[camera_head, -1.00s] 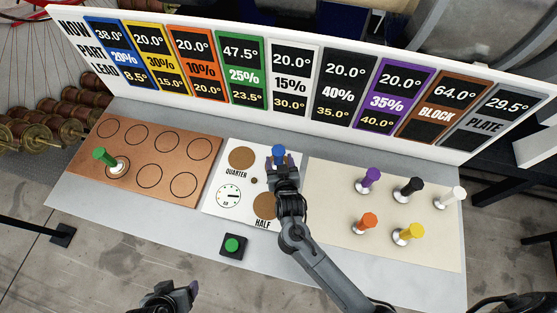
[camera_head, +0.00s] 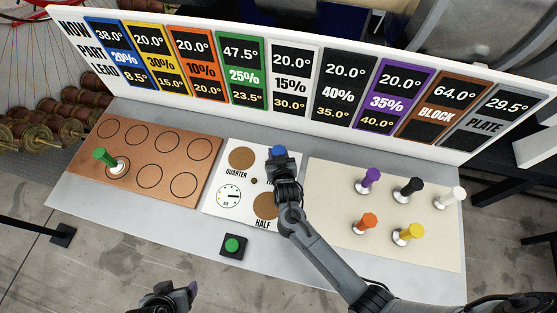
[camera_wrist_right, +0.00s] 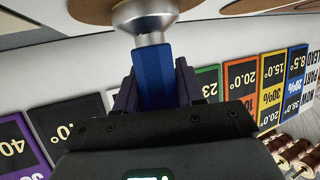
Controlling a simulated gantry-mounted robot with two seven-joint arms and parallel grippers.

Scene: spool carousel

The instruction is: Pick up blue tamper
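The blue tamper (camera_head: 279,151) is on the white panel (camera_head: 214,203), on the far right side of that panel. In the right wrist view its blue handle (camera_wrist_right: 154,75) lies between the purple fingers of my right gripper (camera_wrist_right: 154,95), which appear to touch it on both sides. Its silver base (camera_wrist_right: 145,16) is against a brown disc (camera_wrist_right: 97,9). In the head view my right gripper (camera_head: 283,168) hides the tamper's lower part. My left gripper (camera_head: 178,293) is at the bottom edge, away from the table, and its opening is unclear.
A green tamper (camera_head: 106,158) stands on the copper board (camera_head: 143,165). Purple (camera_head: 369,180), black (camera_head: 408,189), white (camera_head: 451,197), orange (camera_head: 366,223) and yellow (camera_head: 409,233) tampers stand on the beige mat (camera_head: 330,180). A sign board (camera_head: 304,125) rises behind. A green button (camera_head: 232,245) is in front.

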